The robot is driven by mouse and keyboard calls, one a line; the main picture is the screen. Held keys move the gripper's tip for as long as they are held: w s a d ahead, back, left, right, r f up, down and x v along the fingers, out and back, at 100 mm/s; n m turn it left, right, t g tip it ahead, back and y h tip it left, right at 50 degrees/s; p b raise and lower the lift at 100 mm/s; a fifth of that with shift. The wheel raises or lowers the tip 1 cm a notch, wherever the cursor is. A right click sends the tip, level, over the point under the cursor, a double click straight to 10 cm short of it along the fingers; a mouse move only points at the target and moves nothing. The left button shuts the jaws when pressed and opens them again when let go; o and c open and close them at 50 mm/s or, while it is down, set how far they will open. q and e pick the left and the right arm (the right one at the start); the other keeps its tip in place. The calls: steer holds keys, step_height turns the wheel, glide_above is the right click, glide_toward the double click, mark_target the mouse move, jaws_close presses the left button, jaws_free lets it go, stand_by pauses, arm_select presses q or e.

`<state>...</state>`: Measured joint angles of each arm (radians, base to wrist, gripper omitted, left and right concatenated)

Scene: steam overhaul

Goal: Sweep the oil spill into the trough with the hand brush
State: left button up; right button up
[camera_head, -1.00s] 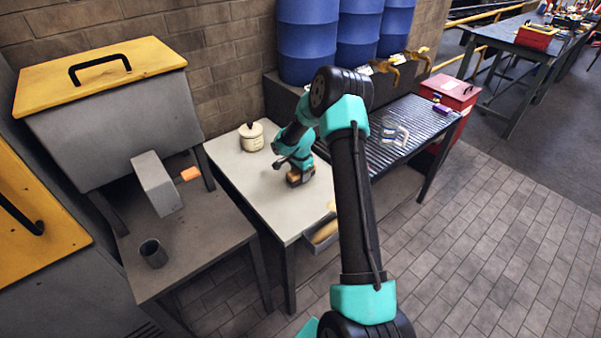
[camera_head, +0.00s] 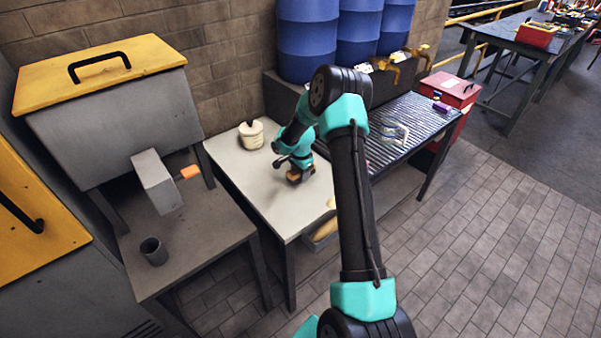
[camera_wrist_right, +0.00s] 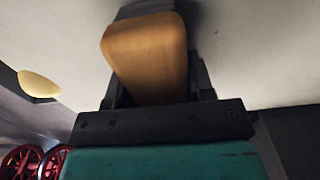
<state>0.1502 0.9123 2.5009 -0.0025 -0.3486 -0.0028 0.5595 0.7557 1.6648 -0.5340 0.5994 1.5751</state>
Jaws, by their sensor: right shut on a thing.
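My right gripper (camera_head: 299,163) is over the pale table and shut on the hand brush (camera_head: 300,175), a tan wooden block with its underside down at the tabletop. The brush also fills the jaws in the right wrist view (camera_wrist_right: 147,52); its bristles are hard to make out. A small yellowish patch (camera_head: 332,202), likely the oil spill, shows near the table's right edge, partly hidden by my right arm. The wrist view shows a yellowish oval (camera_wrist_right: 38,84) apart from the brush. The trough (camera_head: 311,246) hangs at the table's front right edge, with something yellowish in it. My left gripper is out of view.
A lidded cream pot (camera_head: 251,134) stands on the table's back left. A grey bench (camera_head: 205,238) with a dark cup (camera_head: 153,251) is to the left. A ribbed dark bench (camera_head: 427,117) and blue barrels (camera_head: 306,38) are behind. The table's front left is clear.

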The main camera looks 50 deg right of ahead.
mark_target(310, 187)
steer(key=shift+f, duration=0.3)
stand_by(0.4)
steer(key=shift+s+a+r, duration=0.1)
steer(key=shift+s+a, duration=0.1)
steer(key=shift+s, duration=1.25)
steer(key=shift+s+a, duration=0.15)
steer(key=shift+s, duration=0.65)
steer(key=shift+s+a, duration=0.1)
steer(key=shift+s, duration=0.65)
steer(key=shift+s+a, duration=0.15)
steer(key=shift+s, duration=1.3)
